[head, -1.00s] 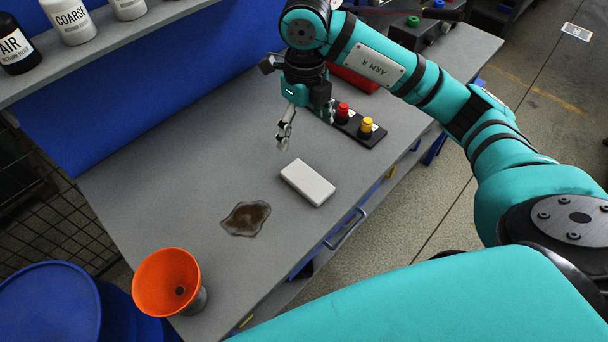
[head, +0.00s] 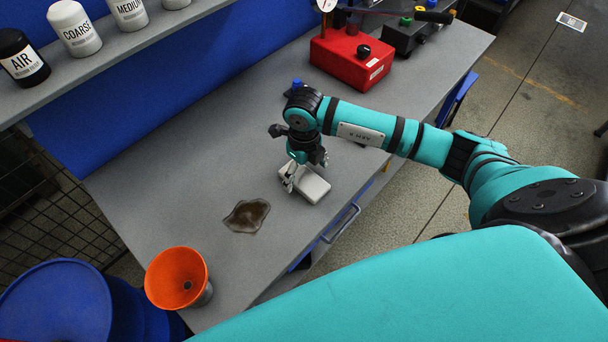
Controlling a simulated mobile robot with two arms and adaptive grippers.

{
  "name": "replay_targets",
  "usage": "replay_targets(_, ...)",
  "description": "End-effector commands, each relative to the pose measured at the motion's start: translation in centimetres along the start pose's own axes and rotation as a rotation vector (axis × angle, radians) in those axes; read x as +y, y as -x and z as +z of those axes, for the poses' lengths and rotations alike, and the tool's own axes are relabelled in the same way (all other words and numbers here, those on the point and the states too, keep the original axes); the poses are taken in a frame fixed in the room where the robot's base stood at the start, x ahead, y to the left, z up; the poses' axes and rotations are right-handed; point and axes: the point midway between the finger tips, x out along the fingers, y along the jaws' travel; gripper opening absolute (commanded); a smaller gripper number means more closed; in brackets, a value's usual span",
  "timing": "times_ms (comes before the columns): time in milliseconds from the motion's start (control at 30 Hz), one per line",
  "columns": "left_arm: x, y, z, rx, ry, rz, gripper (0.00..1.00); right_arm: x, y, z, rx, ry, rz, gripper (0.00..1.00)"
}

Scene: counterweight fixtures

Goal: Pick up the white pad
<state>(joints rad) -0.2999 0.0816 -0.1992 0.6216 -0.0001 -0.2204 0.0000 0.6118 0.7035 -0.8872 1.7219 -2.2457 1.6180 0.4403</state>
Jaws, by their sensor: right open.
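The white pad (head: 312,187) lies flat on the grey bench (head: 180,190), just right of a brown spill (head: 246,215). My right gripper (head: 303,182) is open and pointing down at the pad. Its fingers cover the pad's upper left part. One finger shows near the pad's left edge; whether the fingers touch the pad I cannot tell. My left gripper is not in view.
An orange funnel (head: 176,277) stands at the bench's near left corner by a blue drum (head: 55,305). A red box (head: 350,58) sits at the back. Labelled bottles (head: 74,30) stand on the upper shelf. The bench left of the spill is clear.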

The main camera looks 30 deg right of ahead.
Motion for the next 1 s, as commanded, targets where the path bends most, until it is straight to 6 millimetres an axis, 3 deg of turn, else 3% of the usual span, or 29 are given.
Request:
replay_targets(167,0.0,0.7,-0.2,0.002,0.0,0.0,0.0,0.0,-1.8,0.0,0.001,0.0,0.001,0.89)
replay_targets(400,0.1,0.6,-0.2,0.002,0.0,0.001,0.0,0.0,-2.0,0.0,-0.001,0.001,0.0,0.89)
replay_targets(800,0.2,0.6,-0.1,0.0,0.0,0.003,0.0,0.0,-2.0,0.1,-0.001,0.001,0.0,0.38)
replay_targets(1000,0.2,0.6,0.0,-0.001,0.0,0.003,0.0,0.0,-2.0,0.1,-0.001,0.001,0.0,0.38)
